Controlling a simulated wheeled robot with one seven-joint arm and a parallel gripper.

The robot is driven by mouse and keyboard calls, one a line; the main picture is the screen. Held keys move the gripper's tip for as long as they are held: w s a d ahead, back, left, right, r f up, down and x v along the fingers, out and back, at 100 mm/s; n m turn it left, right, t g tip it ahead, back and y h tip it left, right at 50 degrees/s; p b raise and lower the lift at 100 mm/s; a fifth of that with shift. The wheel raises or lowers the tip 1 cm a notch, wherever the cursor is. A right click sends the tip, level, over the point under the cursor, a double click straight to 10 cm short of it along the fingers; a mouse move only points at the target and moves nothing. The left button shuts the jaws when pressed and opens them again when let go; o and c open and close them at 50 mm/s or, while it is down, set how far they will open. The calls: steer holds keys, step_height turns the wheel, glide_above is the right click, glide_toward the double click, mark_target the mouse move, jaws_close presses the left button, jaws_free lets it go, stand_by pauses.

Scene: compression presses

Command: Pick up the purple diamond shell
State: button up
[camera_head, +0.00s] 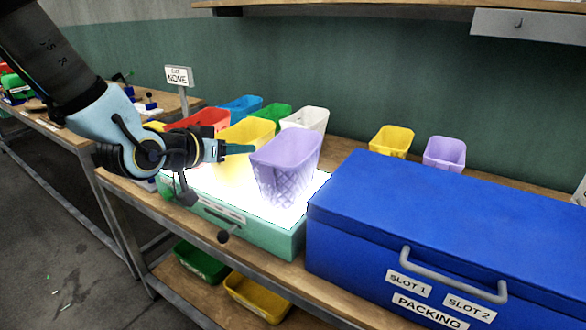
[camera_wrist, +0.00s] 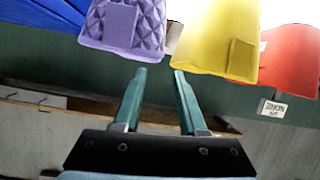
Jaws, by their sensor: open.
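The purple diamond shell (camera_head: 287,165), a tapered purple bin with a diamond pattern on its side, stands upright on a brightly lit white panel on a teal box (camera_head: 270,238). In the wrist view the purple diamond shell (camera_wrist: 122,28) is at the upper left, partly cut off by the top edge. My gripper (camera_head: 240,149) is open and empty, just left of the shell in the head view. In the wrist view my gripper (camera_wrist: 160,76) has its two teal fingers apart, with nothing between them, their tips below the gap between the purple shell and a yellow shell (camera_wrist: 217,35).
The yellow shell (camera_head: 246,134) and a red shell (camera_head: 209,118) stand close behind my gripper. Blue, green and white shells (camera_head: 306,119) are further back. A blue packing box (camera_head: 440,215) stands to the right; another purple shell (camera_head: 444,153) is behind it. A shelf (camera_head: 400,5) hangs above.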

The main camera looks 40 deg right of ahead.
mark_target(262, 148)
steer(key=x, duration=0.5)
steer(key=p+x, duration=0.2)
steer(key=x, duration=0.2)
steer(key=shift+d, duration=0.1)
steer(key=shift+w+d+f, duration=0.2)
steer(key=shift+d+f, duration=0.1)
steer(key=shift+d, duration=0.1)
steer(key=shift+c, duration=0.3)
jaws_close()
stand_by(0.7)
